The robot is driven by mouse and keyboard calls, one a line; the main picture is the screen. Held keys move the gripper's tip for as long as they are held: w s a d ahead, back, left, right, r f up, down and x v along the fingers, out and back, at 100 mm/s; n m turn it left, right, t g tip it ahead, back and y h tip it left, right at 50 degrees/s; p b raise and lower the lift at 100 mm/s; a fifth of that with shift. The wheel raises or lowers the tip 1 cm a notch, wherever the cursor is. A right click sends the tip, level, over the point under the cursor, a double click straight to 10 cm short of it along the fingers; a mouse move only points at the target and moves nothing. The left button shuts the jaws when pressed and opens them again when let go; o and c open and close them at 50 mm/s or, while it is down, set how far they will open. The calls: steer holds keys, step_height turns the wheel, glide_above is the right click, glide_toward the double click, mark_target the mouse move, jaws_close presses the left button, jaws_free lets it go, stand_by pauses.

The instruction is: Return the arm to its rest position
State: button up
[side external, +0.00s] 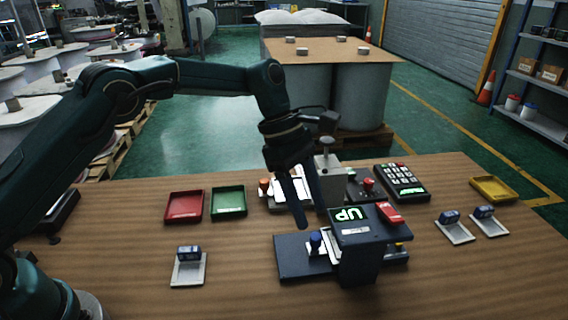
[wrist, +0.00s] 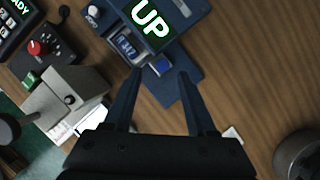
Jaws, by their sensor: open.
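That device (side external: 292,262) has a green-lit screen (side external: 350,214) reading "UP", which also shows in the wrist view (wrist: 152,18). A blue knob (side external: 316,240) stands at its left, below the fingertips. A small dark-blue block with a label (wrist: 127,45) sits under the screen in the wrist view; its far part is hidden. My arm is stretched out over the table.
A red tray (side external: 184,206) and a green tray (side external: 229,201) lie left of the devices. A pale holder with a blue block (side external: 188,269) stands at front left. A grey press-like device (side external: 328,180), a keypad (side external: 401,182) and a yellow tray (side external: 493,189) stand behind. The front table is mostly clear.

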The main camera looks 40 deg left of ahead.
steer(key=s+a+r+m+t+y, duration=0.1)
steer(key=s+a+r+m+t, duration=0.2)
steer(key=r, duration=0.5)
steer(key=s+a+r+m+t, duration=0.1)
steer(key=s+a+r, duration=0.2)
steer(key=s+r, duration=0.3)
steer(key=s+a+f+m+y, duration=0.1)
steer(key=s+a+f+m, duration=0.2)
steer(key=s+m, duration=0.3)
steer(key=s+a+f+m+t+y, duration=0.1)
steer(key=s+a+f+m+y, duration=0.1)
steer(key=s+m, duration=0.5)
steer(key=shift+a+f+m+t+y, duration=0.3)
steer(key=shift+a+f+m, duration=0.2)
steer(key=shift+a+f, duration=0.35)
